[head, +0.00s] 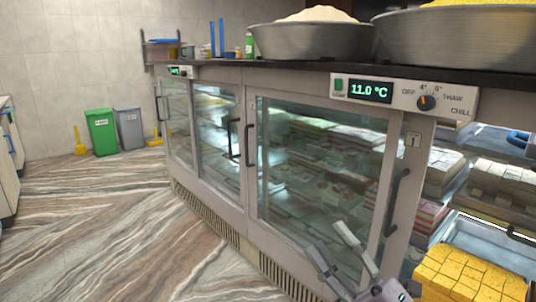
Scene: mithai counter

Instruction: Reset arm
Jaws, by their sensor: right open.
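My right gripper (328,240) shows at the bottom, right of centre, with its two pale grey fingers spread apart and nothing between them. It is in front of the lower part of the glass-doored counter (245,160), close to the right-hand glass door. I cannot tell whether it touches the door. The rest of the right arm is mostly cut off by the bottom edge. My left gripper is not in view.
The door handle (396,200) is right of my right gripper. Open shelves with a tray of yellow sweets (470,278) stand at the lower right. Large metal bowls (310,40) sit on the countertop. A green bin (101,131) stands far left. The floor at left is clear.

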